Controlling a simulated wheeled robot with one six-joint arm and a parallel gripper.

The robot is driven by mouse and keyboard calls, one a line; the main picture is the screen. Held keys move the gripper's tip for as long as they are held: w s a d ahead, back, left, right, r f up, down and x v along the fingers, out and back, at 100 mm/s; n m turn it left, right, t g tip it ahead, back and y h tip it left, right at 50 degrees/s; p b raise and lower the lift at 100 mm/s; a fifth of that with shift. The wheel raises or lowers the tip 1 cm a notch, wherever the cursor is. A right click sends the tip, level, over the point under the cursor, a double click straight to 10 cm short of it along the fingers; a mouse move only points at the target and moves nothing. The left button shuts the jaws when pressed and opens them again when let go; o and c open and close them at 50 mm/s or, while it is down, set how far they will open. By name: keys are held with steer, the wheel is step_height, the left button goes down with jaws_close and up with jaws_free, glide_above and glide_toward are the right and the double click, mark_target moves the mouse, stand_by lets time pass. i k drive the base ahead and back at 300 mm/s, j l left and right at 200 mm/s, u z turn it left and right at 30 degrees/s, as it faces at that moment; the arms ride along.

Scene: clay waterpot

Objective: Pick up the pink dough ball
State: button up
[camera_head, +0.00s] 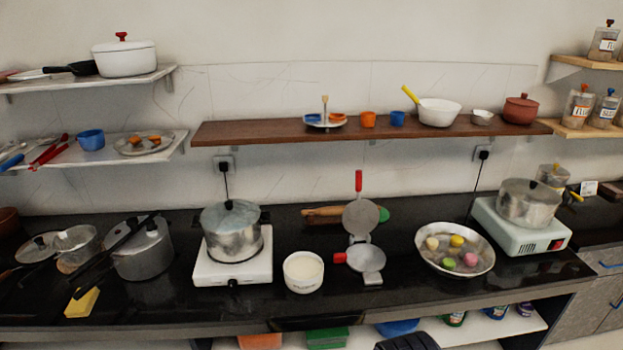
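The pink dough ball (470,259) lies in a wide, shallow metal bowl (484,266) on the black counter, right of centre. It is at the right front of the bowl's inside. A green ball (449,263) lies just left of it, a yellow ball (456,240) behind it, and a pale cream ball (432,243) at the back left. The pink ball's top is uncovered. I cannot make out my gripper in this view, and nothing is touching the ball.
Left of the bowl stand an open metal press (366,257) with its lid raised and a white tub (303,271). A white stove with a pot (528,203) is close on the right. A wooden shelf (280,131) hangs above the counter.

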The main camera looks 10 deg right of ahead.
mark_target(470, 260)
steer(key=z, duration=1.25)
steer(key=u, duration=1.35)
steer(key=z, duration=1.35)
